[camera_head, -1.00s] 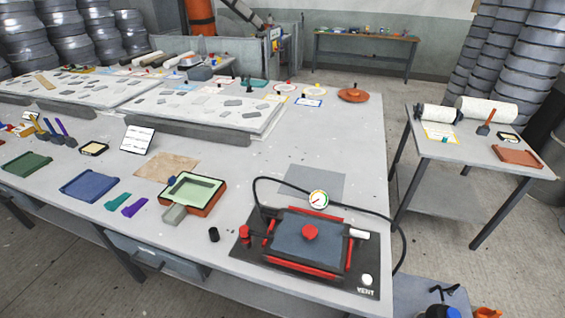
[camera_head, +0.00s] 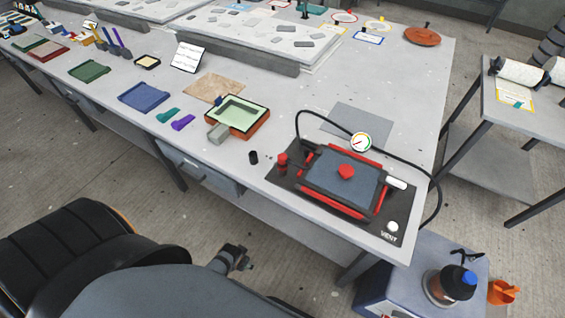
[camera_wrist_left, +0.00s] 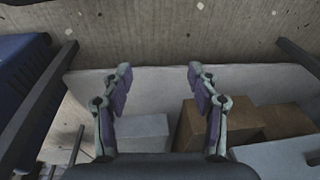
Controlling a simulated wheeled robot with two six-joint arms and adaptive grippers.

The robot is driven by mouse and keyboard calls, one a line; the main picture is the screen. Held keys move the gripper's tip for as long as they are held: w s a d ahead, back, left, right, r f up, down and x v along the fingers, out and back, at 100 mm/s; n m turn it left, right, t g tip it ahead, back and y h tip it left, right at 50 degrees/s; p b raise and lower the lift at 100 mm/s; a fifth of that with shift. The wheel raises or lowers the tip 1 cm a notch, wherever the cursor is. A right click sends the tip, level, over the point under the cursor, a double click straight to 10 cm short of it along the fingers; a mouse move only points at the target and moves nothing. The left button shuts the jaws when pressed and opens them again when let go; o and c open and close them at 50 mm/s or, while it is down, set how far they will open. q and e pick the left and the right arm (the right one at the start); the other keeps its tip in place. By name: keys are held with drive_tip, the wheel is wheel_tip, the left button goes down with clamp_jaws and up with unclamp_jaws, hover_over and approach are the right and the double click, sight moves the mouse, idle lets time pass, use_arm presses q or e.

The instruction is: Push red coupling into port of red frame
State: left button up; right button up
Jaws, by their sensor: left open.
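In the head view the red frame (camera_head: 329,205) borders a dark blue panel (camera_head: 335,178) on a black board near the table's front right corner. A round red piece (camera_head: 345,171) sits in the middle of the panel. A small upright red piece (camera_head: 282,160) stands at the board's left edge. I cannot tell which red piece is the coupling, and the port is too small to make out. My left gripper (camera_head: 243,257) is low in front of the table, well apart from both. In the left wrist view it (camera_wrist_left: 160,78) is open and empty. My right gripper is out of view.
A black hose (camera_head: 402,146) loops around the board past a round gauge (camera_head: 361,142). A green-lined mould (camera_head: 262,127) lies left of it. The table's front edge (camera_head: 225,190) stands between my gripper and the board. Brown boxes (camera_wrist_left: 195,125) lie below the gripper.

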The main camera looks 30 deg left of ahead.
use_arm(q)
drive_tip(key=w+d+r, duration=0.1)
drive_tip(key=w+r, duration=0.2)
drive_tip(key=r, duration=0.4)
drive_tip(key=w+r, duration=0.4)
drive_tip(key=r, duration=0.3)
wheel_tip(320, 180, up, 26)
drive_tip(key=n+h, duration=0.2)
drive_tip(key=n, duration=2.5)
hover_over(281, 155)
drive_tip(key=shift+s+a+r+g, duration=0.15)
drive_tip(key=shift+s+a+g, duration=0.25)
drive_tip(key=shift+s, duration=0.05)
drive_tip(key=f+b, duration=0.1)
drive_tip(key=f, duration=0.2)
drive_tip(key=shift+w+d+b, duration=0.1)
drive_tip(key=shift+d+b, duration=0.1)
drive_tip(key=shift+b, duration=0.2)
drive_tip(key=shift+w+d+f+p, duration=0.15)
drive_tip(key=shift+f+p, duration=0.2)
drive_tip(key=shift+f, duration=0.8)
